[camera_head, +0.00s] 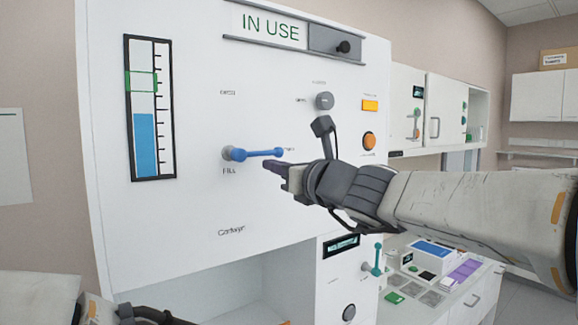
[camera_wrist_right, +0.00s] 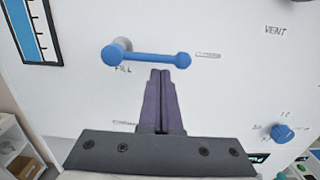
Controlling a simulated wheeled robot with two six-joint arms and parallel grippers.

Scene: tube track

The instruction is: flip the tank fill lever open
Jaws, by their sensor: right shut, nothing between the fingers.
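The blue fill lever (camera_head: 255,154) is on the white panel above the label FILL. It lies about level, its arm pointing right from the round pivot at its left end. In the right wrist view the lever (camera_wrist_right: 150,57) spans the top middle, its free end just above my fingertips. My left gripper's fingers do not show.
A tank gauge (camera_head: 145,145) at left shows blue liquid below a green band. An IN USE sign (camera_head: 270,27) sits above. A grey knob (camera_head: 325,100) and an orange button (camera_head: 369,141) are right of the lever. A teal lever (camera_head: 376,262) stands lower right.

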